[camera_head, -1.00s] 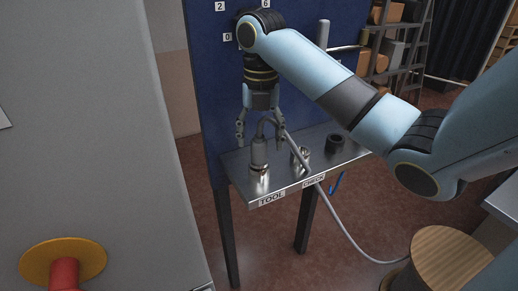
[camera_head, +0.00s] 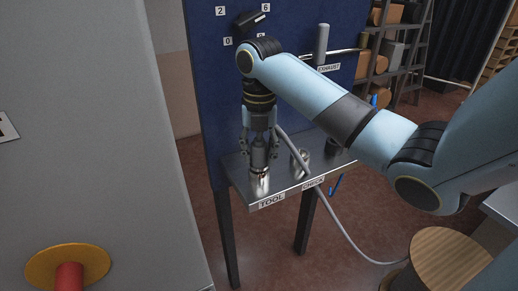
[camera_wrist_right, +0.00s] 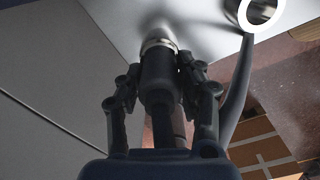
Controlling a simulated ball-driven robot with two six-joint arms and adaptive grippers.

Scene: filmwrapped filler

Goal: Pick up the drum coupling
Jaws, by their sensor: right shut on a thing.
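The drum coupling (camera_head: 259,160), a dark grey cylinder with a bright metal lower end, stands upright at the TOOL label of the metal shelf (camera_head: 234,172). A grey hose (camera_head: 292,148) is joined to it. My right gripper (camera_head: 259,148) comes from above and is shut on its upper body. In the right wrist view the coupling (camera_wrist_right: 157,78) lies between the two fingers (camera_wrist_right: 158,88), with its pale end against the shelf surface. The hose (camera_wrist_right: 238,88) curves past on the right there. My left gripper is not in view.
A metal fitting (camera_head: 300,160) stands at the CHECK label, and a dark ring (camera_head: 333,146) sits farther right, partly behind my arm. A blue panel (camera_head: 222,90) rises behind the shelf. A round wooden top (camera_head: 450,258) stands lower right. A red knob (camera_head: 69,276) is lower left.

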